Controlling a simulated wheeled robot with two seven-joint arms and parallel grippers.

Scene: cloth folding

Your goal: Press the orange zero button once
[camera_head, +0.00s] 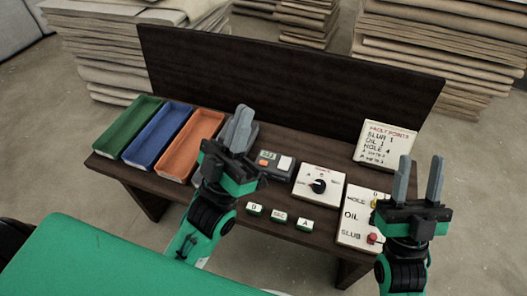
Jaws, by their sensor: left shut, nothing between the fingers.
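The orange zero button (263,162) is on a small dark device (277,174) on the table, beside a white key and below a small display. My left gripper (242,117) is shut and empty, just left of the device, with its fingers pointing up and away in the picture. It hides part of the device's left side; I cannot tell whether it touches it. My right gripper (418,179) is open and empty at the right end of the table, over the edge of the fault panel.
Green (128,129), blue (158,136) and orange (190,146) trays stand at left. A dial box (318,186), a panel (354,217) with coloured buttons, a sign (388,143) and small lettered blocks (279,217) share the table (160,187). A dark board (290,75) stands behind.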

